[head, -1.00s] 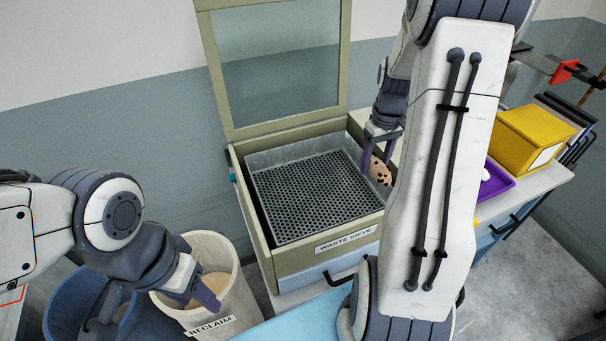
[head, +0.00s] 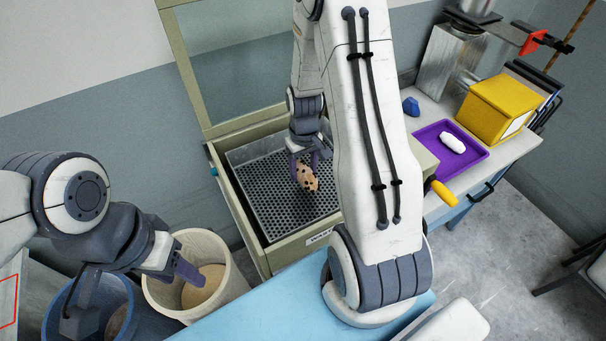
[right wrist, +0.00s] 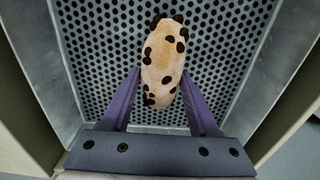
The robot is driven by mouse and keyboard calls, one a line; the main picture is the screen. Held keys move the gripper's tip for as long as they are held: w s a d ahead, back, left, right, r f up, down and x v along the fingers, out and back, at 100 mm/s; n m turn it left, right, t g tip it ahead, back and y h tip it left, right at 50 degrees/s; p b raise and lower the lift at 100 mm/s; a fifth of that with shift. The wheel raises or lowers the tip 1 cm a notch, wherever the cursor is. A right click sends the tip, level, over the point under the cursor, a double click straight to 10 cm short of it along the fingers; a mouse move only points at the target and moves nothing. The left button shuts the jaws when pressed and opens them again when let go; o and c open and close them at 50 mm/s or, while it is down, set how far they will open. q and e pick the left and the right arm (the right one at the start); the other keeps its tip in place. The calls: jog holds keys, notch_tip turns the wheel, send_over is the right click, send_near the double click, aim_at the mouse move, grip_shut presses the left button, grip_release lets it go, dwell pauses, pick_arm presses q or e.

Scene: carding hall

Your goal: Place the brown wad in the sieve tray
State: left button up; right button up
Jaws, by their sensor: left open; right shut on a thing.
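The wad (head: 308,182) is light brown with dark spots. My right gripper (head: 306,168) is shut on it and holds it over the sieve tray (head: 262,183), a grey perforated metal tray set in an olive frame. In the right wrist view, the wad (right wrist: 165,62) is between the two purple fingers, with the perforated floor behind it. The gap between wad and floor is hard to judge. My right arm hides the right part of the tray. My left gripper (head: 132,298) is open and empty above the bins.
The sieve's glazed lid (head: 235,60) stands open behind. A cream bin (head: 232,285) and a blue bin (head: 55,318) stand at lower left. At right are a yellow crank handle (head: 444,193), purple tray (head: 470,165) with a white wad (head: 452,143), blue lump (head: 411,106) and yellow box (head: 500,108).

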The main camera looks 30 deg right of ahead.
aim_at(304, 178)
notch_tip(304, 178, down, 4)
jog(key=shift+s+r+p, duration=0.1)
jog(key=shift+r+p, duration=0.1)
jog(key=shift+p, duration=0.65)
jog(key=shift+f, duration=0.2)
jog(key=shift+f, duration=0.2)
jog(key=o, duration=1.4)
jog(key=shift+c, duration=0.2)
jog(key=shift+r, duration=0.1)
